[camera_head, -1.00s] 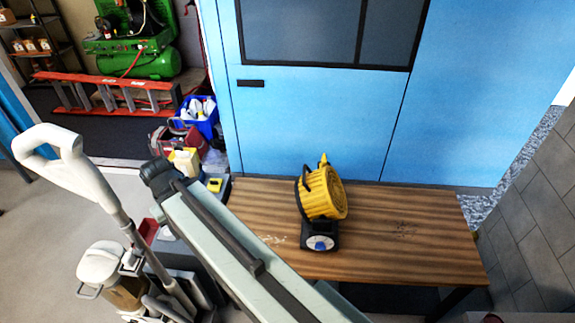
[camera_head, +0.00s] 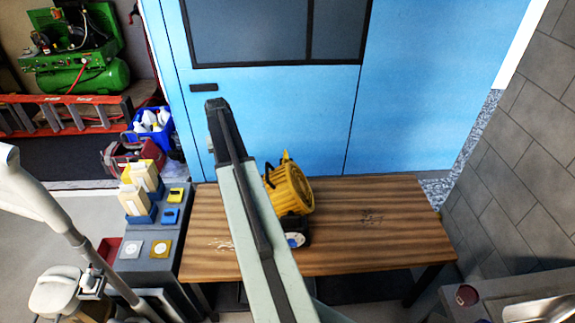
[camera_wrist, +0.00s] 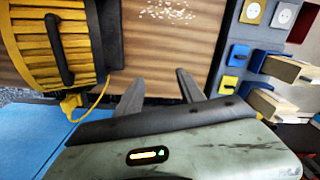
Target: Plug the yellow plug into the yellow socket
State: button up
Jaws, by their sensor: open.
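A yellow piece (camera_wrist: 70,105) on a thin yellow cable, apparently the yellow plug, is beside the ribbed yellow drum (camera_wrist: 45,45) at the left of the wrist view. In the head view a yellow tip (camera_head: 286,157) shows above the drum (camera_head: 292,188). The yellow-framed socket (camera_head: 161,249) is on the grey unit left of the bench; it also shows at the top right of the wrist view (camera_wrist: 253,12). My gripper (camera_wrist: 159,78) is open and empty, its fingers right of the drum and cable. My arm hides it in the head view.
A white socket (camera_head: 131,249) sits beside the yellow one. Small yellow (camera_head: 175,195) and blue (camera_head: 170,215) blocks and cream boxes (camera_head: 134,198) stand on the same unit. The wooden bench (camera_head: 370,240) is bare at right. Blue doors (camera_head: 420,90) stand behind.

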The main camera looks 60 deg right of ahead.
aim_at(286, 157)
jog(key=s+d+m, duration=0.1)
jog(key=s+d, duration=0.3)
jog(key=d, duration=0.3)
jog(key=s+d+f+m, duration=0.1)
jog(key=s+d, duration=0.2)
jog(key=d, duration=0.5)
jog(key=s+d+m+b, duration=0.1)
jog(key=s+d, duration=0.3)
jog(key=d, duration=0.3)
jog(key=shift+s+d+f, duration=0.25)
jog(key=shift+s+f, duration=0.05)
jog(key=shift+s+d, duration=0.25)
jog(key=shift+s, duration=0.05)
notch_tip(286, 157, down, 8)
jog(key=b, duration=0.8)
jog(key=shift+w+d+f, duration=0.1)
jog(key=shift+r, duration=0.2)
grip_shut()
